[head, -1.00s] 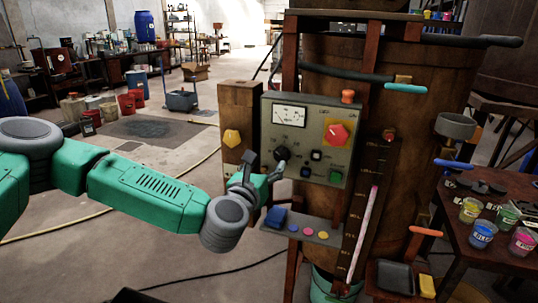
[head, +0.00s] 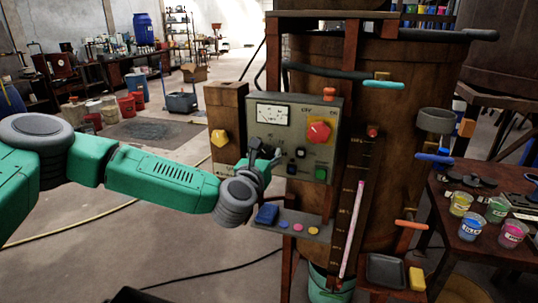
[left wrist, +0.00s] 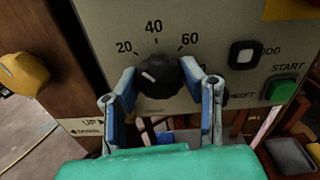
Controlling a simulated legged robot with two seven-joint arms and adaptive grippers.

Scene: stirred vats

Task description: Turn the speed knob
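The speed knob (left wrist: 160,76) is black with a pale mark, under a scale reading 20, 40 and 60. The mark points to the lower left of the 20–40 part. My left gripper (left wrist: 160,80) has one finger on each side of the knob, with the tips right at its edges. I cannot tell whether they press on it. In the head view, my left gripper (head: 264,152) is in front of the grey control panel (head: 328,108) and hides most of the knob. My right gripper is not in view.
A red knob on a yellow plate (head: 318,132) is right of the gripper. A green START button (left wrist: 281,89) and a white-topped button (left wrist: 243,54) sit right of the knob. A yellow knob (head: 219,138) is on the wooden post at left. A shelf with coloured buttons (head: 298,228) is below.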

